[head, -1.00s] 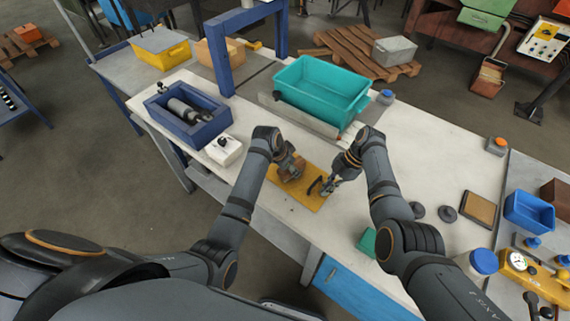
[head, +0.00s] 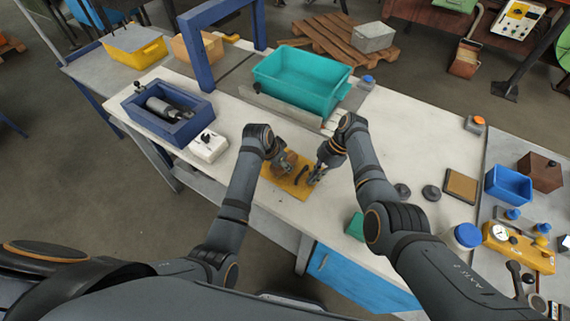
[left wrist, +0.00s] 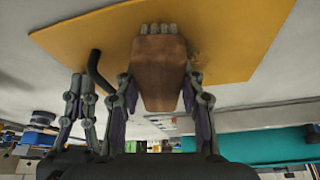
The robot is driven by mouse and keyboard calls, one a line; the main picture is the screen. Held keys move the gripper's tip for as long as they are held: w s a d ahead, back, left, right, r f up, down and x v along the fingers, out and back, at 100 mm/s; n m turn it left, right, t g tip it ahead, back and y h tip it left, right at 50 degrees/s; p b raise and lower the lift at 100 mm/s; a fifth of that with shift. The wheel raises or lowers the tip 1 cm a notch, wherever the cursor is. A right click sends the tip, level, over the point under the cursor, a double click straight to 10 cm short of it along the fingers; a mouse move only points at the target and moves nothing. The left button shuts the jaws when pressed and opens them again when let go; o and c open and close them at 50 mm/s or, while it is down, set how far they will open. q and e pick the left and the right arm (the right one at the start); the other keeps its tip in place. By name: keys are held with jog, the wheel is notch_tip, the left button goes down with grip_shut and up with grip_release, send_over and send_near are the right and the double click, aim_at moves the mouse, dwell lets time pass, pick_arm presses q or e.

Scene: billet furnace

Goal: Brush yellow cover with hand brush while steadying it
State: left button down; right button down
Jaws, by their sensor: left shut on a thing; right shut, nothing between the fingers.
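The yellow cover (head: 293,190) lies flat on the white bench, with a black curved handle (head: 301,174) standing on it. My left gripper (head: 281,166) is shut on the brown hand brush (left wrist: 158,72) and holds it over the cover. In the left wrist view the brush's pale bristle end is at the cover (left wrist: 245,40); I cannot tell whether it is pressing. A faint scuffed patch shows beside the bristles. My right gripper (head: 314,180) is shut and empty, close beside the handle. Whether its fingertips touch the handle or cover is unclear.
A teal bin (head: 298,82) stands behind the cover. A blue tray with a cylinder (head: 168,112) and a white box (head: 208,146) are to the left. The bench between is clear.

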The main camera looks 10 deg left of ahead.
pick_arm(q)
jog(key=shift+w+a, duration=0.25)
jog(key=shift+a, duration=0.35)
jog(key=shift+w+a, duration=0.25)
jog(key=shift+a, duration=0.35)
pick_arm(e)
jog(key=shift+s+f, duration=0.15)
jog(key=shift+f, duration=0.1)
